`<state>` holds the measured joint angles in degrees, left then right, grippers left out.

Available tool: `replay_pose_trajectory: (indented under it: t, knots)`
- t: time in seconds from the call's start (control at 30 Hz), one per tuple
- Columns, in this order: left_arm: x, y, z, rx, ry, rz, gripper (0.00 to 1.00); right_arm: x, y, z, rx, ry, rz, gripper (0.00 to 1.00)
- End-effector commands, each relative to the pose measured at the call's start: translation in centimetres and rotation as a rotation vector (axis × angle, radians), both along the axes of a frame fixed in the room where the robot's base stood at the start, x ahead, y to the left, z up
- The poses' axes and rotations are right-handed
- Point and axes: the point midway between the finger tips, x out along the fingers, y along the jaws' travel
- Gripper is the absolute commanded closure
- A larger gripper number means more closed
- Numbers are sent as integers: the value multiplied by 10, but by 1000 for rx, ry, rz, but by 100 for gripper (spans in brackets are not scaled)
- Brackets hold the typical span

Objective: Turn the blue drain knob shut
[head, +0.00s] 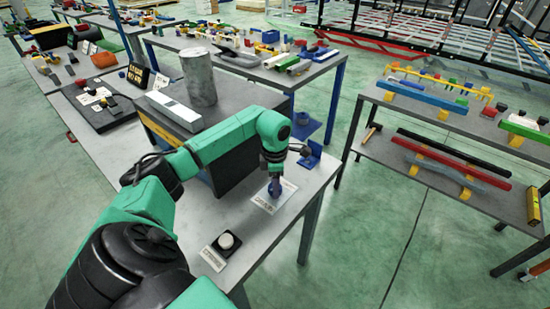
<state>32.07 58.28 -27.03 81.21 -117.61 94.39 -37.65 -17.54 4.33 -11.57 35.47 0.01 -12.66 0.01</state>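The blue knob (275,188) is small in the picture, above a white printed sheet (272,198) near the right end of the grey worktable (265,232). My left gripper (274,176) points down right at the knob from above, and its fingertips overlap it in the picture. The fingers are too small and dark to tell whether they are open or shut on the knob. The gripper hides the knob's upper part, and I cannot tell which way it is turned. My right gripper is not in view.
A dark box (235,100) with a grey cylinder (199,78) on it stands behind my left arm. A blue bracket (311,154) is just right of the gripper. A round white button (226,241) sits nearer the front. A shelf (440,125) with coloured bars stands at right.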

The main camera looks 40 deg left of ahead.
Motion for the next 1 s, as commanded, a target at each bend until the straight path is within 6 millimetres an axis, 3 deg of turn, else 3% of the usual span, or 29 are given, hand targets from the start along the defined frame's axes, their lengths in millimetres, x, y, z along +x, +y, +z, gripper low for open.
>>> replay_pose_trajectory:
  t: [0.03,0.07,0.1,0.57,1.0]
  knots:
    - [0,0,0,1,-1,0,85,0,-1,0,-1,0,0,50]
    - [0,0,0,1,-1,0,96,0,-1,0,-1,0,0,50]
    - [0,0,0,1,-1,0,100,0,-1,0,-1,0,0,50]
    - [1,1,0,2,-2,104,100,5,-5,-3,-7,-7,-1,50]
    - [1,1,0,2,-4,474,100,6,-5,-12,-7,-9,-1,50]
